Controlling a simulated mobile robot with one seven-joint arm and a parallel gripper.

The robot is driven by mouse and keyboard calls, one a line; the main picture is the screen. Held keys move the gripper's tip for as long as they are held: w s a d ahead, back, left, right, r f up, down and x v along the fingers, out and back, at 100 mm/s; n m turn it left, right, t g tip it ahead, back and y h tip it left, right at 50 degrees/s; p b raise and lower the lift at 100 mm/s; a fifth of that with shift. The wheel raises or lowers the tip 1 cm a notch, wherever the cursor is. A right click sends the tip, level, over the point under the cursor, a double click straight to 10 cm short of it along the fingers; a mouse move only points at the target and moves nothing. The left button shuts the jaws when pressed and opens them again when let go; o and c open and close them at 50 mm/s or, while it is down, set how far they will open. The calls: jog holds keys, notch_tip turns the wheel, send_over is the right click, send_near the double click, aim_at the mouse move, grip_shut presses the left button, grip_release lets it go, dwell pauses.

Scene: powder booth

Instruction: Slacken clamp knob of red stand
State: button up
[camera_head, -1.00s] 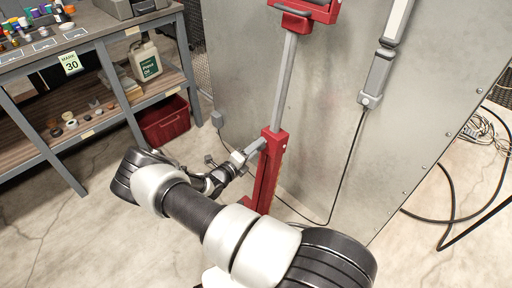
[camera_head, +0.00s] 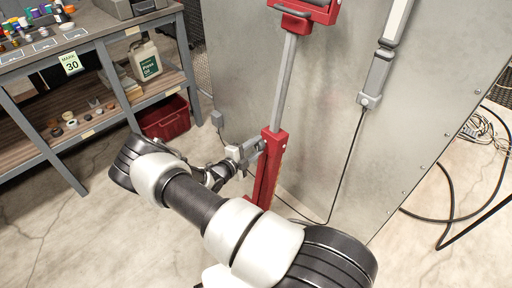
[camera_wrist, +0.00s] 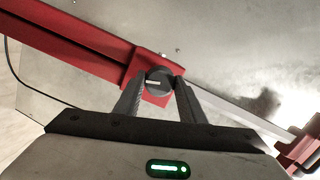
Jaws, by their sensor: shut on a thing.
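The red stand (camera_head: 270,168) rises in front of the metal booth wall, with a grey inner post (camera_head: 286,75) and a red head (camera_head: 308,12) at its top. In the wrist view the red stand (camera_wrist: 75,38) runs diagonally. Its clamp knob (camera_wrist: 158,83) is a dark round knob with a pale bar mark on its face, at the collar where the grey post enters. My gripper (camera_wrist: 158,88) has one finger on each side of the knob and is shut on it. In the head view my gripper (camera_head: 250,152) meets the left side of the stand and hides the knob.
A shelf unit (camera_head: 100,125) with jars and a canister (camera_head: 145,60) stands at the left, with a red crate (camera_head: 163,118) beneath it. A grey device (camera_head: 378,75) hangs on the wall, its cable reaching the floor. Black hoses (camera_head: 448,215) lie at the right.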

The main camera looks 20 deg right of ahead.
dwell(0.3)
jog(key=o, duration=1)
jog(key=shift+o, duration=0.2)
jog(key=shift+a, duration=0.1)
jog(key=p+v, duration=0.2)
jog(key=v, duration=1.5)
jog(key=shift+p, duration=0.3)
jog(key=shift+a, duration=0.15)
